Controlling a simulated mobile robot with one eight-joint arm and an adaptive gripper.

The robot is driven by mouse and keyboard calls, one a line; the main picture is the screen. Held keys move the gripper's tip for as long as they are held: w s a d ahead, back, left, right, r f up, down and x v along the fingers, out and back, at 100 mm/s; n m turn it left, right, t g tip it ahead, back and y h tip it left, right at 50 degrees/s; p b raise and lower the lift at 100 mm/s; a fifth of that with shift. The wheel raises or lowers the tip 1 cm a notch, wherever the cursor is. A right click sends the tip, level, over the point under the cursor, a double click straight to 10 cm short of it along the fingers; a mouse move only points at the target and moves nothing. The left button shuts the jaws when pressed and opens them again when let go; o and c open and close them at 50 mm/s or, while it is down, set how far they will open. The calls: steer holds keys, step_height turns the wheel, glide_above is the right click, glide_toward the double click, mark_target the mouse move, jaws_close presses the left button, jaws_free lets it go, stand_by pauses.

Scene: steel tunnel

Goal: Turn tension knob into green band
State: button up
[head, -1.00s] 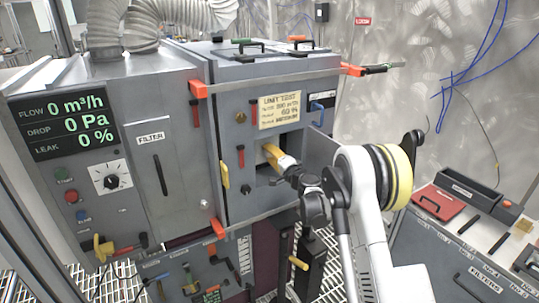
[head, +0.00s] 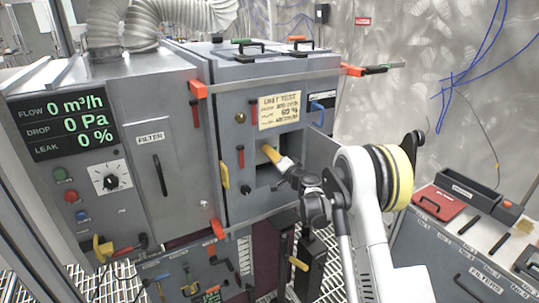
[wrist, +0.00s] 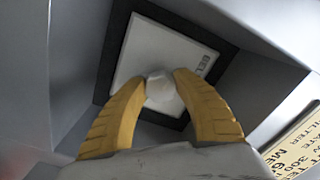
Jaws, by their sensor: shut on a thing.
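My gripper shows in the head view (head: 268,150) with yellow fingers reaching into a square opening in the grey cabinet front. In the wrist view, its two yellow fingers (wrist: 160,78) are closed on a small pale knob (wrist: 160,92). The knob sits in front of a white square plate (wrist: 150,55) with a dark border and partly hidden lettering that seems to begin "BEL". No green band can be made out in either view. In the head view the knob is hidden by the fingers and the cabinet opening.
A yellow test card (head: 279,110) is fixed above the opening. An open grey door (head: 321,150) stands just right of it. A display (head: 62,122) reads 0 m³/h, 0 Pa and 0 %. A bench (head: 470,235) with a red item stands at right.

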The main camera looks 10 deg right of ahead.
steer(key=o, duration=1.2)
steer(key=v, duration=1.2)
steer(key=shift+r, duration=0.1)
